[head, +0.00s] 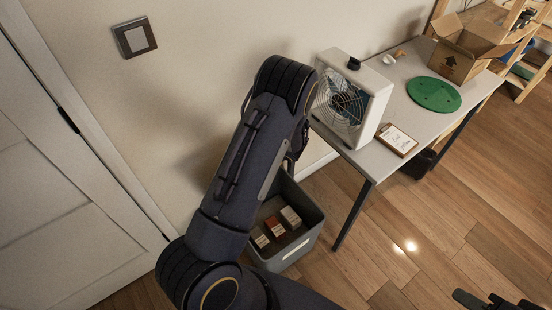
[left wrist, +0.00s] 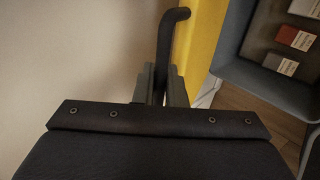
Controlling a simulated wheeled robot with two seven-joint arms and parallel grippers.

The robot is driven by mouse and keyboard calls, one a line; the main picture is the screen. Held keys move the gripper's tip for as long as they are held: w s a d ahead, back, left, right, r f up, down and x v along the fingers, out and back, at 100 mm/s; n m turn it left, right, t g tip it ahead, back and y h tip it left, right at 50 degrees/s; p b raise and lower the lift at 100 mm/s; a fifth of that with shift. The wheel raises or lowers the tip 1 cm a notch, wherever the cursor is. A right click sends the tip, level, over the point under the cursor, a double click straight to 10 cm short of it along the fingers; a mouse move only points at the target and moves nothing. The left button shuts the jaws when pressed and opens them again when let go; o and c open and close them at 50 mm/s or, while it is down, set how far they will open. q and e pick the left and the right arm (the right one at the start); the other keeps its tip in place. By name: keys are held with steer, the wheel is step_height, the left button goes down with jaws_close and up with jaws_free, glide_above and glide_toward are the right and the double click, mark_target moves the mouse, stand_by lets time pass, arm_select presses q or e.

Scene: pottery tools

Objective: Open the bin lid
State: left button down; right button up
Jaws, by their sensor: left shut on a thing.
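The grey bin (head: 312,240) stands on the floor left of the table, its top open, with several small boxes (head: 290,216) inside. Its grey wall also shows at the right of the left wrist view (left wrist: 236,32). There, my left gripper (left wrist: 160,82) is shut on a black bent bar (left wrist: 165,42), which looks like a handle. A yellow panel (left wrist: 197,40), possibly the raised lid, lies between the bar and the bin. In the head view my left arm hides that panel and the gripping point. My right gripper (head: 483,300) is partly cut off at the bottom right edge.
A table (head: 385,101) holds a box fan (head: 372,100), a clipboard (head: 397,139), a green disc (head: 434,94) and an open cardboard box (head: 458,58). Its front leg (head: 352,215) stands right of the bin. The wall is close behind. Wooden floor (head: 420,215) in front is clear.

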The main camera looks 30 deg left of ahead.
arm_select(q)
steer(key=shift+w+a+r+p, duration=0.2)
steer(key=shift+w+a, duration=0.1)
steer(key=shift+a, duration=0.4)
steer(key=shift+w+a+r+p, duration=0.15)
steer(key=shift+w+a+r, duration=0.15)
steer(key=shift+a, duration=0.45)
steer(key=shift+w+a+r+p, duration=0.2)
steer(key=shift+w+a, duration=0.15)
steer(key=shift+a, duration=0.35)
steer(key=c, duration=1.7)
jaws_free()
steer(key=shift+f, duration=0.1)
steer(key=shift+o, duration=0.4)
steer(key=v, duration=0.8)
